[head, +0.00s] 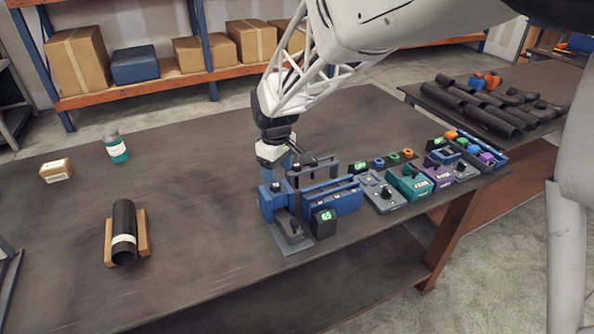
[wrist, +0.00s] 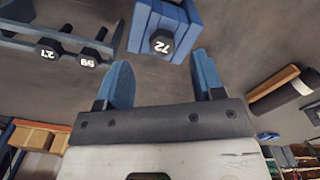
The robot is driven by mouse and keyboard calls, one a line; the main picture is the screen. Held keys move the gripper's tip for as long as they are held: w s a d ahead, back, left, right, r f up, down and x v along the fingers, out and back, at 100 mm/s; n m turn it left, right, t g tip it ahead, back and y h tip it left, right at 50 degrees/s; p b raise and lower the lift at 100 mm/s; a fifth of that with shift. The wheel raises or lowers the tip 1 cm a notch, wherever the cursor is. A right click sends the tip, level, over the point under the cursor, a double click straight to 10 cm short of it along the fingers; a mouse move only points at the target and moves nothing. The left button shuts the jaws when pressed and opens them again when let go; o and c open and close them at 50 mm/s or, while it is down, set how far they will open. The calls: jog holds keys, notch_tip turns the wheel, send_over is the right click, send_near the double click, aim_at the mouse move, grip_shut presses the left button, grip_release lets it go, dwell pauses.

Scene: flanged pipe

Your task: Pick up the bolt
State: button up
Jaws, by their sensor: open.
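Dark hex bolt heads with white numbers show in the wrist view. Bolt 72 (wrist: 162,42) sits in a ribbed blue block (wrist: 145,22). Bolts 27 (wrist: 46,49) and 59 (wrist: 90,58) sit in a grey-blue rack (wrist: 18,40) to the left. Which of these the task means, I cannot tell. My gripper (wrist: 160,60) is open, with a blue finger on each side and nothing between them. Bolt 72 shows between and beyond the fingertips, apart from them. In the head view, my gripper (head: 284,168) is just above the blue fixture (head: 270,203); bolt shafts are hidden.
A dark pipe (head: 123,219) lies on a wooden cradle at the left. A teal bottle (head: 117,152) and small carton (head: 56,171) stand behind it. A long blue rack (head: 335,203), a black block marked 65 (head: 323,224) and several coloured boxes line the right.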

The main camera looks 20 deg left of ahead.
jog(key=shift+s+f, duration=0.1)
jog(key=shift+f, duration=2.5)
jog(key=shift+c, duration=0.2)
jog(key=c, duration=1.1)
jog(key=shift+o, duration=0.2)
jog(key=shift+r, duration=0.1)
notch_tip(320, 180, up, 10)
jog(key=shift+a+r, duration=0.1)
jog(key=shift+r, duration=0.05)
notch_tip(320, 180, up, 9)
send_over(278, 186)
